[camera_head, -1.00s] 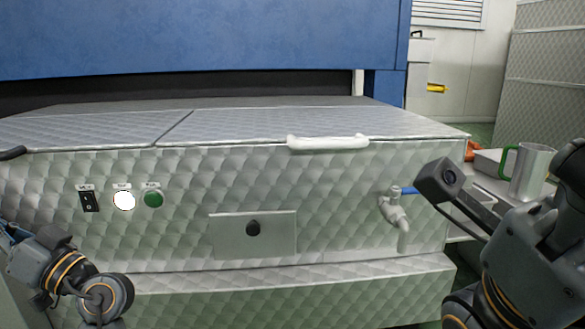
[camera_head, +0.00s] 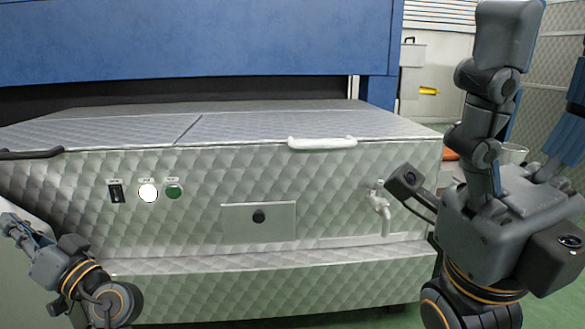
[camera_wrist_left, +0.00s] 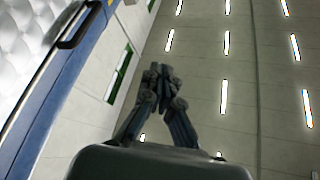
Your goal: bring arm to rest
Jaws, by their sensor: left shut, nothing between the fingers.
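My left arm reaches in at the lower left of the head view, and its gripper (camera_head: 18,232) is partly cut by the left edge. In the left wrist view the fingers (camera_wrist_left: 160,72) of my left gripper meet at their tips, shut with nothing between them, against a pale ceiling. My right arm stands at the right of the head view. Its gripper (camera_head: 545,65) points upward with the fingers wide apart. It is open, and no object shows between the fingers. Its right finger is partly cut by the picture edge.
A quilted metal machine (camera_head: 250,180) fills the middle, with a white handle (camera_head: 322,143), a green button (camera_head: 174,191) and a tap (camera_head: 381,208) near my right arm. Floor shows below the machine.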

